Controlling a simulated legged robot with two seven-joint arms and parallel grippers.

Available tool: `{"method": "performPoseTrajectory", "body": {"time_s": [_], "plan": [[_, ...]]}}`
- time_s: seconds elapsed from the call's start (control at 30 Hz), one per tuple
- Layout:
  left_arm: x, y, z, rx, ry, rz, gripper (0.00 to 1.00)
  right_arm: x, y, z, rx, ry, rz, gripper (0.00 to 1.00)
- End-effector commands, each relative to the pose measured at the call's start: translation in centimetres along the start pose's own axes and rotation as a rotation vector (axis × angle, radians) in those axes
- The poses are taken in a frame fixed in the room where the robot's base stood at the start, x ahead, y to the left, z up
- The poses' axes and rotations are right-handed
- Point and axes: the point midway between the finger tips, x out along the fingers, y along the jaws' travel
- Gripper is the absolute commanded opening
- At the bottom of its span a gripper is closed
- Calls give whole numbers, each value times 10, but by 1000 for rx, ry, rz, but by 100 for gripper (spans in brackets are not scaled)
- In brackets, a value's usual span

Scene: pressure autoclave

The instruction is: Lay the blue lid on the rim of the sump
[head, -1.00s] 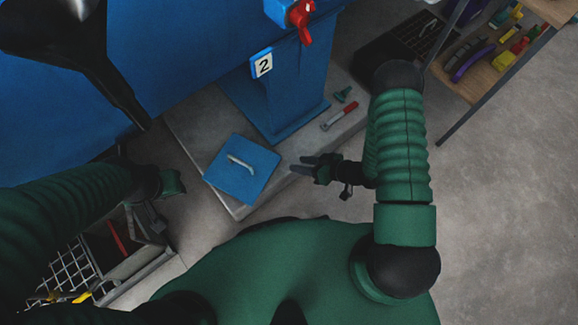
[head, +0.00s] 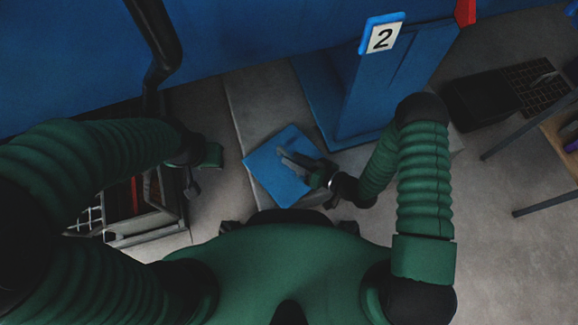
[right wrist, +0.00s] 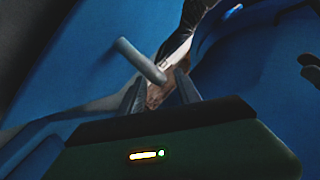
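The square blue lid (head: 267,178) lies flat on the pale floor slab in the head view. My right gripper (head: 285,155) is over it, its fingers covering the middle where the handle sits. In the right wrist view the fingers of the right gripper (right wrist: 158,76) stand apart. The grey handle (right wrist: 138,58) reaches towards the space between them; I cannot tell whether it touches. My left gripper (head: 192,187) hangs at the left, away from the lid; its fingers are too small to read. A dark open box at the right (head: 485,103) may be the sump.
A blue stand marked 2 (head: 390,90) rises just right of the lid. A dark grating (head: 540,88) adjoins the dark box. A grey metal box (head: 150,215) with a wire basket stands below my left arm. A table's legs show at the right; nearby floor is clear.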

Motion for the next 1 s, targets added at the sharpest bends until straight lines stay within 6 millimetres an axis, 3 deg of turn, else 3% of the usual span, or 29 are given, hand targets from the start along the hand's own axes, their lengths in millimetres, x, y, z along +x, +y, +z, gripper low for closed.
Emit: {"method": "performPoseTrajectory", "body": {"time_s": [0.03, 0.1, 0.37, 0.7, 1.0], "plan": [[18, 0, 4, 0, -1, 0, 36, 12, 3, 7, -3, 1, -4, 40], [22, 0, 6, 0, -1, 0, 36, 22, 3, 5, -2, 0, -2, 40], [21, 0, 5, 0, -1, 0, 36, 28, -1, 0, 0, 1, 0, 40], [21, 0, 5, 0, -1, 0, 36, 27, 0, 0, 0, 1, 1, 0], [21, 0, 5, 0, -1, 0, 36, 27, 0, 1, -1, 0, 2, 0]]}}
